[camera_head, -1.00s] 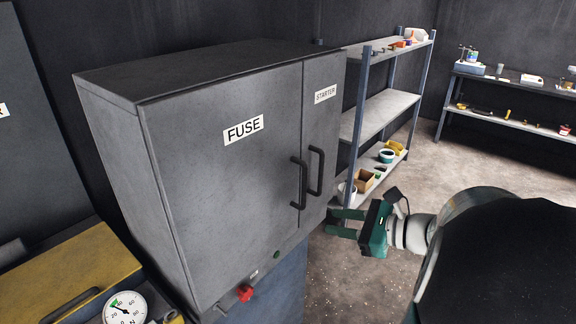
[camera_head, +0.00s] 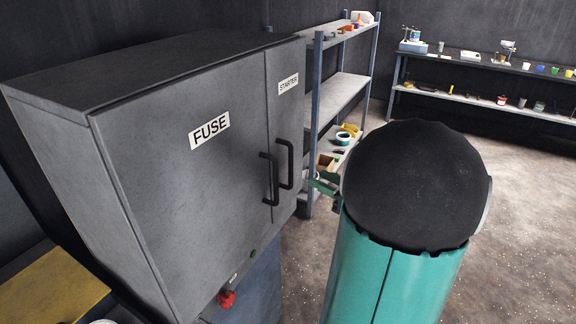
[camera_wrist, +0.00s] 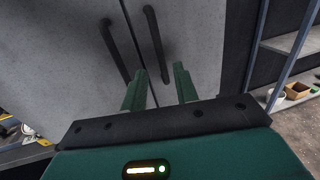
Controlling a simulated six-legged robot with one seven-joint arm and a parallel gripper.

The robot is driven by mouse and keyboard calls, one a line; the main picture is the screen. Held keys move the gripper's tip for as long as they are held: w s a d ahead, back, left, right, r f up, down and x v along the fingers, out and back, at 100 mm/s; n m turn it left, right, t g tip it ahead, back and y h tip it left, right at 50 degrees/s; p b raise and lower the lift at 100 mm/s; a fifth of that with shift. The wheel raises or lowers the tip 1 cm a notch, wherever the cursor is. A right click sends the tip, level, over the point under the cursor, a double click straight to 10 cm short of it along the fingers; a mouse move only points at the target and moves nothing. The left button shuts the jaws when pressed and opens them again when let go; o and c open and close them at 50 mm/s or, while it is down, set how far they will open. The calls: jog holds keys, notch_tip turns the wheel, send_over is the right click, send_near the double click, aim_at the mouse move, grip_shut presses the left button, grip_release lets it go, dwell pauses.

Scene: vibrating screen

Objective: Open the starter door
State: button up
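The grey cabinet has a wide FUSE door (camera_head: 170,190) and a narrow STARTER door (camera_head: 288,112) to its right, both shut. The starter door's black handle (camera_head: 286,164) is just right of the seam, beside the fuse door's handle (camera_head: 270,180). In the wrist view the starter handle (camera_wrist: 155,42) stands beyond my fingers, with the fuse handle (camera_wrist: 114,50) to its left. My gripper (camera_wrist: 160,82) is open and empty, its two green fingers apart and pointing at the cabinet below the starter handle. In the head view my arm hides most of the gripper.
A red knob (camera_head: 226,299) sticks out below the fuse door. A shelf rack (camera_head: 338,92) stands close to the cabinet's right side. A long shelf with small items (camera_head: 480,68) lines the back wall. Open floor (camera_head: 520,220) lies to the right.

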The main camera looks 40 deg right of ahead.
send_over(291, 187)
jog(key=shift+w+d+f, duration=0.1)
jog(key=shift+w+d, duration=0.15)
jog(key=shift+w, duration=0.1)
jog(key=shift+s, duration=0.1)
jog(key=shift+c, duration=0.2)
grip_shut()
